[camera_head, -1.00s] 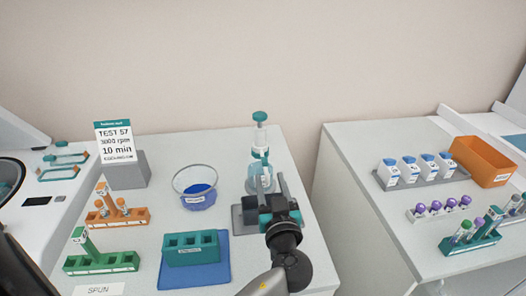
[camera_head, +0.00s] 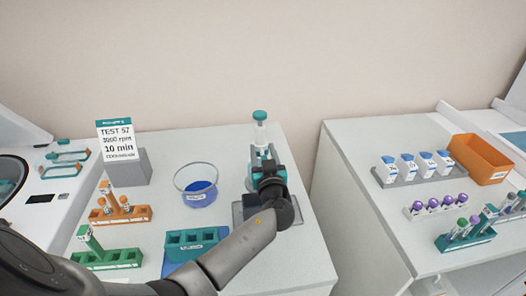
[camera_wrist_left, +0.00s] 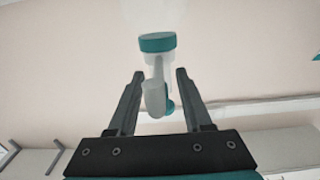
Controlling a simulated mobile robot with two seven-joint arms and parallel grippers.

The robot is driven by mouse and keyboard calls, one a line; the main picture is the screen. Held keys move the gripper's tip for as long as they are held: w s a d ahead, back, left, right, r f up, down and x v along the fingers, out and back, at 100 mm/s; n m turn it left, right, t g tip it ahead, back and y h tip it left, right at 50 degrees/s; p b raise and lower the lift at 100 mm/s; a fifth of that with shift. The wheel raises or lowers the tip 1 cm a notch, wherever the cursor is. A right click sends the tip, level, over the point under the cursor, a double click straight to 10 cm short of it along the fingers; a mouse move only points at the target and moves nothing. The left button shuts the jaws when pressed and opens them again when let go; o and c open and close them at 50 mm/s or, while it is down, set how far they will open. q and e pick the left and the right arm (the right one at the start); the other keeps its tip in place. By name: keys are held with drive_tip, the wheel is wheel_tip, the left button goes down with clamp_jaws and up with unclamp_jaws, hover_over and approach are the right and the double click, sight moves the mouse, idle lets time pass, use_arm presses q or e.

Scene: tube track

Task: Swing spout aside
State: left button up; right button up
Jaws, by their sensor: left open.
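The bottle-top dispenser (camera_head: 260,134) stands upright on a grey plate (camera_head: 237,216) at the right of the middle bench, with a teal knob on top. Its lower part is mostly hidden behind my gripper. My left gripper (camera_head: 262,155) is in front of it, open, fingers pointing toward it. In the left wrist view, the white spout (camera_wrist_left: 155,98) shows between the two open fingers (camera_wrist_left: 159,75), with visible gaps on both sides. A teal collar (camera_wrist_left: 157,42) is above it. I cannot tell whether anything touches. My right gripper is not in view.
A clear bowl with blue contents (camera_head: 198,190) stands left of the dispenser. A teal rack (camera_head: 192,240) on a blue mat, orange (camera_head: 132,216) and green racks (camera_head: 118,261), and a sign (camera_head: 117,140) are farther left. The right bench holds bottles, tubes and an orange bin (camera_head: 480,160).

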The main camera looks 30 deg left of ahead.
use_arm(q)
clamp_jaws()
idle(1.4)
